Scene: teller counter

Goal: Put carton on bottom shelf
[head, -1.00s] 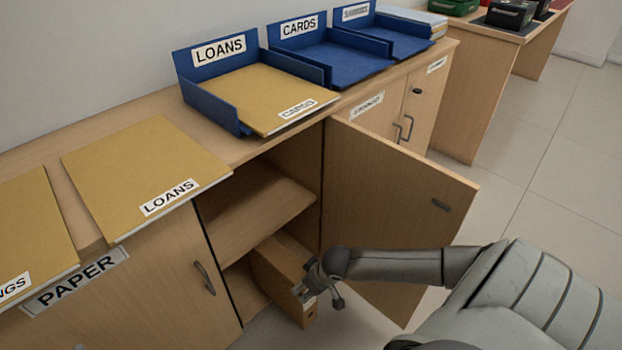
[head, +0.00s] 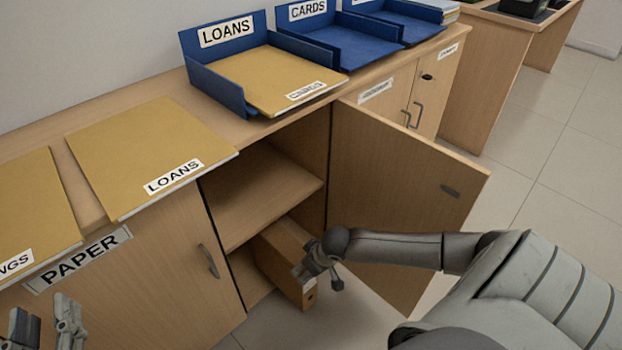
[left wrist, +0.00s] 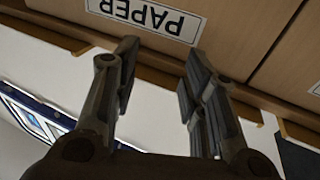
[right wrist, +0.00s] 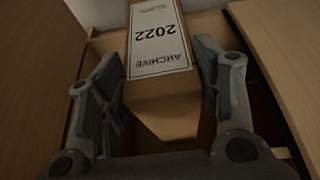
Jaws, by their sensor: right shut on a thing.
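The carton (head: 285,258) is a brown archive box, partly inside the open cupboard's lower compartment on the bottom shelf (head: 247,281). Its front end sticks out of the opening. In the right wrist view the carton (right wrist: 163,108) has a white label reading "ARCHIVE 2022". My right gripper (head: 318,268) is shut on the carton's near end, one finger on each side in its wrist view. My left gripper (head: 45,322) is open and empty in front of the cupboard door labelled PAPER (head: 78,259). The carton's far end is hidden.
The open door (head: 400,190) stands right of the opening, behind my right arm. An empty middle shelf (head: 255,200) is above the carton. Folders (head: 150,155) and blue trays (head: 222,85) occupy the countertop. The floor to the right is clear.

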